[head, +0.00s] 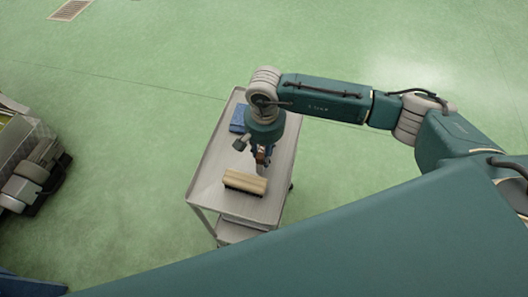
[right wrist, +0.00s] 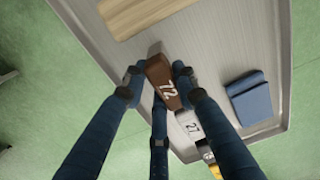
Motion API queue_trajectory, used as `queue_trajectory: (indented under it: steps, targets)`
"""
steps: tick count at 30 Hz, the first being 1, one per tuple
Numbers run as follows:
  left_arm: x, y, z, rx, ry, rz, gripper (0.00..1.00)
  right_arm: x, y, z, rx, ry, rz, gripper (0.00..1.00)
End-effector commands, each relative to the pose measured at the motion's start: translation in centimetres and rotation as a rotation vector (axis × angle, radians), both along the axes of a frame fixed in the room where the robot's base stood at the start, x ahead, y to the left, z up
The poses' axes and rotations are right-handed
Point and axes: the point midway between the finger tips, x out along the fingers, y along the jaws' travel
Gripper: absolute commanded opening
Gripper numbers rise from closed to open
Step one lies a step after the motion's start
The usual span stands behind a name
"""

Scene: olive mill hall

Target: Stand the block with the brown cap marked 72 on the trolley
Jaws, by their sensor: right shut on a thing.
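The trolley (head: 213,150) is a pale grey metal cart with a raised rim, in the middle of the head view. My right gripper (head: 262,156) is over its top. In the right wrist view, its dark blue fingers (right wrist: 160,76) are shut around the block with the brown cap marked 72 (right wrist: 168,88). The trolley top (right wrist: 215,50) lies behind the block in that view. I cannot tell whether the block touches the trolley top. A pale grey piece marked 27 (right wrist: 190,124) shows beside the cap, partly hidden by a finger. My left gripper does not show.
A wooden block (head: 245,182) lies near the trolley's front end. Grey and black equipment (head: 28,165) stands at the left edge. The green floor between is clear.

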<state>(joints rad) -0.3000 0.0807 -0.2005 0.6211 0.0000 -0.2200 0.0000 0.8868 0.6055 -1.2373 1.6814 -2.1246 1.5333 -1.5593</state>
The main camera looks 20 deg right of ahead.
Motion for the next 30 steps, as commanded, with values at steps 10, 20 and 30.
queue_trajectory:
  steps: [10, 20, 30]
  targets:
    - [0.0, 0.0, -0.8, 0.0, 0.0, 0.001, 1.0, 0.1, 0.0, -0.5, 0.001, -0.002, 0.0, 0.0]
    - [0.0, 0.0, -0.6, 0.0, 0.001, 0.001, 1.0, 0.0, 0.0, -0.5, 0.0, -0.001, 0.0, 0.5]
    - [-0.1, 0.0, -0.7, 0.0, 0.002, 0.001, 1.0, 0.2, -0.1, 2.7, 0.0, -0.006, -0.001, 0.5]
